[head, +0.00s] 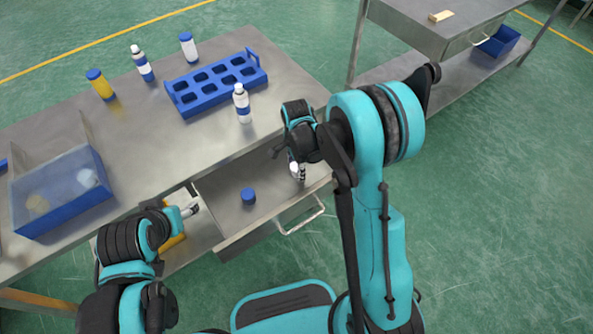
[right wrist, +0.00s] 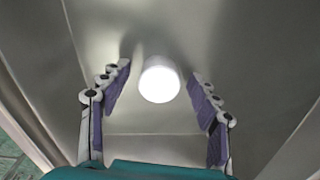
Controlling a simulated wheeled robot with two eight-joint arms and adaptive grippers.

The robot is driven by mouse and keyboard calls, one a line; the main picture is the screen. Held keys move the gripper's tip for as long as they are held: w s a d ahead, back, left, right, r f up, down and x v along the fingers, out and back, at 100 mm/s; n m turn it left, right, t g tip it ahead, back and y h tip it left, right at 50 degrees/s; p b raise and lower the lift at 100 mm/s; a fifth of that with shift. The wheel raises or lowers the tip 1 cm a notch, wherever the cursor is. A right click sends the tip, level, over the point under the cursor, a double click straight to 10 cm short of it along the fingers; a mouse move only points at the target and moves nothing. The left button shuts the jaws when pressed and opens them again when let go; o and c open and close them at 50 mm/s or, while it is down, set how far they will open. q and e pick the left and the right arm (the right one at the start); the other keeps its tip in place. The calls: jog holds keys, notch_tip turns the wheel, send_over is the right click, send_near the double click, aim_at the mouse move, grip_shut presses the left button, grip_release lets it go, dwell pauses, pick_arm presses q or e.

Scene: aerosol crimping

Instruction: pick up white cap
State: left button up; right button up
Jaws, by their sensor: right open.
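The white cap (right wrist: 160,79) shows in the right wrist view as a bright round piece on the metal floor of the open drawer (head: 222,190). My right gripper (right wrist: 160,86) is open, with one finger on each side of the cap and a gap to both. In the head view my right gripper (head: 297,172) is over the right part of the drawer, and the white cap cannot be made out there. A blue cap (head: 248,196) lies in the drawer, left of my right gripper. My left gripper (head: 190,210) is near the drawer's left side; its finger opening is unclear.
On the metal table (head: 150,170) stand a blue rack (head: 192,112), a white bottle (head: 242,105), several other bottles and a blue-framed clear bin (head: 60,195). The drawer's walls and front handle (head: 303,217) surround the cap area. Another metal table (head: 420,35) is at the upper right.

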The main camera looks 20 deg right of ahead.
jog(key=c, duration=0.8)
jog(key=shift+r, duration=0.15)
